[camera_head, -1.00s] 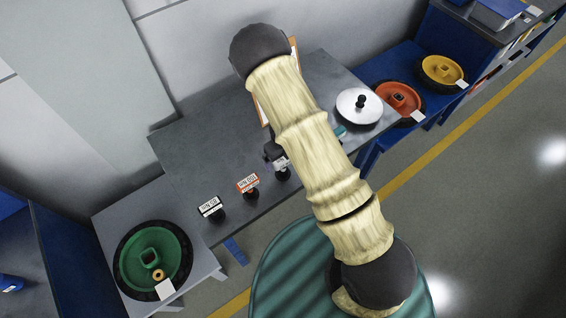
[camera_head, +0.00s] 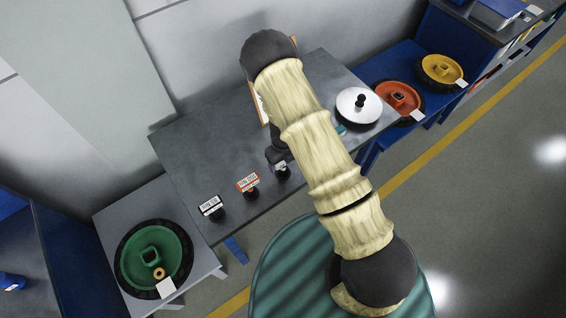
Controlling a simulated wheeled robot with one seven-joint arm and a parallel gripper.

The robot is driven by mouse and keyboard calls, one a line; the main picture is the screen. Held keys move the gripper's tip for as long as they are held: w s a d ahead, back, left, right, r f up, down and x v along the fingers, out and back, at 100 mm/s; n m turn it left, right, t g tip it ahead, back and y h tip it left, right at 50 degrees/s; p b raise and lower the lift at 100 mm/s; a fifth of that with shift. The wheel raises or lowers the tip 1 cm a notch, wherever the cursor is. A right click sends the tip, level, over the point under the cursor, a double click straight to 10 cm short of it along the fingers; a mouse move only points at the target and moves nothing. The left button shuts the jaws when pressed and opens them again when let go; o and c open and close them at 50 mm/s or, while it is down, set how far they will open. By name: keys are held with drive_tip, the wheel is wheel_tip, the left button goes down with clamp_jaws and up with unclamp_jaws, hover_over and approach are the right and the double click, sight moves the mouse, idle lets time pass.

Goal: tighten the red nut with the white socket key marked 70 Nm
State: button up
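Three short keys with upright label plates stand along the front edge of the grey table. One has a black-and-white label (camera_head: 211,207), one an orange-and-white label (camera_head: 248,183), and the third (camera_head: 283,171) is partly covered. The label values are too small to read. My gripper (camera_head: 277,157) is at the third key, partly hidden behind my arm; I cannot tell whether its fingers hold the key. A red-orange wheel (camera_head: 398,98) with a dark tyre lies on the blue bench at right, a small dark part at its hub. No red nut can be made out.
The grey table (camera_head: 190,150) has free room at left. A white round lid-like disc (camera_head: 359,107) with a black knob stands at its right end. A green wheel (camera_head: 153,255) with a brass-coloured ring lies at lower left, a yellow wheel (camera_head: 442,70) at upper right.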

drive_tip(key=c, duration=0.3)
drive_tip(key=shift+c, duration=0.2)
wheel_tip(320, 180, up, 10)
drive_tip(key=shift+r+b, duration=0.1)
drive_tip(key=shift+b, duration=0.45)
